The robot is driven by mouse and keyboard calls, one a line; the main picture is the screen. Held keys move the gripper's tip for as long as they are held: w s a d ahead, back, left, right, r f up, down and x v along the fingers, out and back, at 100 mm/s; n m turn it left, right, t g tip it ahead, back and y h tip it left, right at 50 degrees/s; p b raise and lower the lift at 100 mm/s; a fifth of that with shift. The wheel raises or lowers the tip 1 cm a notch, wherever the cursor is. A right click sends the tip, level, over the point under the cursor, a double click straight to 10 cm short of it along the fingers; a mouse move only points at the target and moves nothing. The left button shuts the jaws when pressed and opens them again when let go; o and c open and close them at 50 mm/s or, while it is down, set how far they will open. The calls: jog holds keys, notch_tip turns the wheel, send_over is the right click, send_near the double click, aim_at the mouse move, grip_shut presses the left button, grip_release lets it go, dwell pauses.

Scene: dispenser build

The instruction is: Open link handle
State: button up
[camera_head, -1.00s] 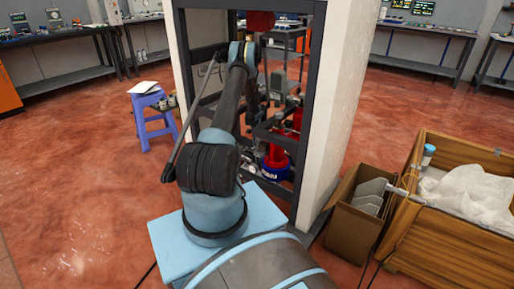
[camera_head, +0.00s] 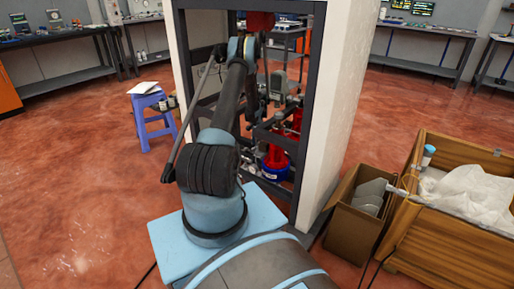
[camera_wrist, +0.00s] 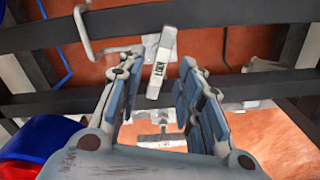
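A white handle-like tag with dark lettering (camera_wrist: 161,58) shows in the wrist view, in front of a dark frame bar. I take it to be the link handle, but the lettering is too small to read surely. My gripper (camera_wrist: 163,75) is open, with one blue-padded finger on each side of the tag's lower end. I cannot tell whether either finger touches it. A second pale bracket with a label (camera_wrist: 162,141) sits lower, between the finger bases. In the head view my arm reaches into the dark-framed rack (camera_head: 304,120) and hides the handle.
Dark bars (camera_wrist: 60,104) cross close around the fingers, and a bent metal rod (camera_wrist: 84,35) is at upper left. Red cylinders with a blue base (camera_head: 275,166) stand low in the rack. A purple stool (camera_head: 150,118), an open box (camera_head: 352,225) and a wooden crate (camera_head: 440,205) stand nearby.

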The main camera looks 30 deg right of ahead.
notch_tip(320, 180, up, 9)
jog(key=shift+r, duration=0.15)
dwell(0.4)
